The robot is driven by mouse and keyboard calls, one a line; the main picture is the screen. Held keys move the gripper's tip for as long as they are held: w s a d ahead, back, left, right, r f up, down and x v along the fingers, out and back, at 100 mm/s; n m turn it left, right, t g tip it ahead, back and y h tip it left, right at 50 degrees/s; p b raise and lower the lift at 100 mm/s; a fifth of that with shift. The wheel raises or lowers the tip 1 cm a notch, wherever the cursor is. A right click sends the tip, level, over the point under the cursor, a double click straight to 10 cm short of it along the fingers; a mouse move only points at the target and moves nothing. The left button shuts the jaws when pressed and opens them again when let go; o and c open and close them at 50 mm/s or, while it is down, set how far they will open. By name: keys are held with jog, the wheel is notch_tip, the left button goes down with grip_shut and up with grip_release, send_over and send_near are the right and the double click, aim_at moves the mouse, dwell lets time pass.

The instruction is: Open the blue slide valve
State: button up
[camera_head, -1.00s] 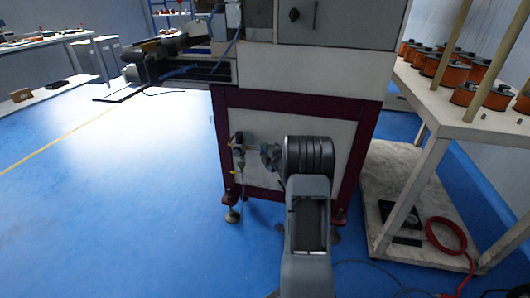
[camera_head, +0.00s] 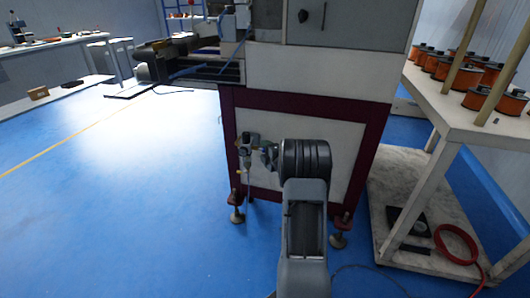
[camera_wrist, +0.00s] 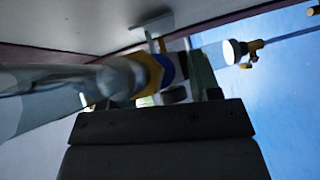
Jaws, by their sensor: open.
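A blue ring (camera_wrist: 167,68), which looks like the blue slide valve, sits beside a brass-coloured nut (camera_wrist: 152,76) in the wrist view. My gripper (camera_wrist: 178,82) is open around or just in front of this ring; contact cannot be told. In the head view my gripper (camera_head: 268,156) is at the small air-line assembly (camera_head: 247,142) on the front of the machine's lower panel. The valve itself is too small and partly hidden there to make out.
A clear bowl or tube (camera_wrist: 50,88) is close on the left in the wrist view. The machine's maroon frame (camera_head: 229,150) surrounds the panel. A white table (camera_head: 430,85) with copper coils stands at right, a red hose (camera_head: 457,245) below it. Blue floor at left is free.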

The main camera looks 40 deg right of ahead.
jog(key=s+a+r+p, duration=0.1)
jog(key=s+p, duration=0.2)
jog(key=s, duration=1)
jog(key=shift+s+a+r+p, duration=0.25)
jog(key=shift+s+a+p, duration=0.1)
jog(key=shift+a+p, duration=0.05)
jog(key=a+r+m+g+h+p, duration=0.1)
jog(key=a+r+m+g+p, duration=0.25)
jog(key=a+r+p, duration=0.65)
jog(key=a+r+m+g+h+p, duration=0.1)
jog(key=a+r+m+g+p, duration=0.3)
jog(key=r+p, duration=1.05)
jog(key=s+a+r+m+g+y+p, duration=0.2)
jog(key=s+a+r+p, duration=0.4)
jog(key=r, duration=0.4)
jog(key=s+a+r+m+g+y+p, duration=0.2)
jog(key=s+a+r+m+p, duration=0.3)
jog(key=s+a+r, duration=0.4)
jog(key=shift+s+a+r+g+p, duration=0.25)
jog(key=shift+a+r+g+p, duration=0.4)
jog(key=shift+a, duration=0.4)
jog(key=shift+m, duration=0.25)
